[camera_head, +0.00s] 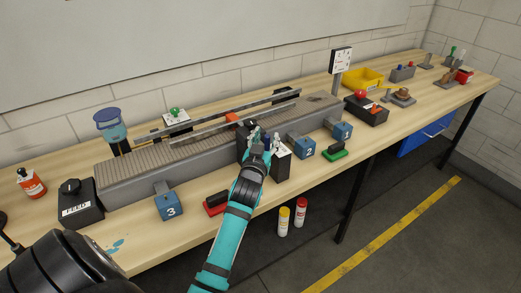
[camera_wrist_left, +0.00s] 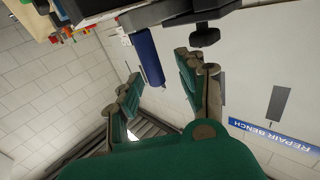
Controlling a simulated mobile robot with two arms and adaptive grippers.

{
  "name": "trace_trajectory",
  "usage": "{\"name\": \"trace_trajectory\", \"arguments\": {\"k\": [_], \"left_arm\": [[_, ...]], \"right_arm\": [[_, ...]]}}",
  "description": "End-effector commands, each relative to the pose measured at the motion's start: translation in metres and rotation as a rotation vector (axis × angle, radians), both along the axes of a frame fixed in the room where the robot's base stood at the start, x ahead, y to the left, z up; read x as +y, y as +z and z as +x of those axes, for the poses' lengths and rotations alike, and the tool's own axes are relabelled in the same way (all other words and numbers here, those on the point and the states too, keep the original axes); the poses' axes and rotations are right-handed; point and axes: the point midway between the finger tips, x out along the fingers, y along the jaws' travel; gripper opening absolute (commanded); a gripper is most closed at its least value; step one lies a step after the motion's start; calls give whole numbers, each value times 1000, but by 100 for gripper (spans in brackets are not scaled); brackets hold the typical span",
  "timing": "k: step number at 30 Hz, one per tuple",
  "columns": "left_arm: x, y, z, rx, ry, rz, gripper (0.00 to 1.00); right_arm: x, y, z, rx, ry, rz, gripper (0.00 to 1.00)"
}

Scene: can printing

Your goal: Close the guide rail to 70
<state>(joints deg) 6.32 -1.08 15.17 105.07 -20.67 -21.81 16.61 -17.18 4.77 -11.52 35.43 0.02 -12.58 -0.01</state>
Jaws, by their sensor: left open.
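The guide rail (camera_head: 205,127) is a pair of long metal bars over the grey conveyor (camera_head: 130,178) on the wooden bench. My left gripper (camera_head: 257,146) is at the conveyor's front side, near the rail's middle, and partly covers the dark parts there. In the left wrist view my left gripper (camera_wrist_left: 158,70) is open, its two fingers apart. A blue cylindrical handle (camera_wrist_left: 148,56) lies between or just beyond the fingertips; I cannot tell whether it touches them. A black knob (camera_wrist_left: 204,36) on a dark bracket shows above the right finger. No scale reading is legible. My right gripper is out of view.
Blue numbered blocks (camera_head: 168,206) stand along the conveyor's front. A black box (camera_head: 281,163) stands right beside my gripper. A yellow bin (camera_head: 363,78) stands at the back right.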

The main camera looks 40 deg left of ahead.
Motion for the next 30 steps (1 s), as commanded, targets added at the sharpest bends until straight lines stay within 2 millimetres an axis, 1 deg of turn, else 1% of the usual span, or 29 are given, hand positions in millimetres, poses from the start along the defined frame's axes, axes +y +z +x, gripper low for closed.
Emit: {"name": "trace_trajectory", "arguments": {"k": [9,12,15,20,27,30], "left_arm": [[-25,-2,-63,3,2,-1,40],[-31,-2,-79,4,2,-1,40],[-36,-1,-90,4,2,-1,40],[-39,0,-98,2,2,0,40],[-39,0,-99,1,2,1,40],[-39,-2,-99,10,3,16,27]], "right_arm": [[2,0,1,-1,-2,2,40],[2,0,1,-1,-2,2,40],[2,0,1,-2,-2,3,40],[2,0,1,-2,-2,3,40],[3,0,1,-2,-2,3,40],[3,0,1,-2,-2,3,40]]}}
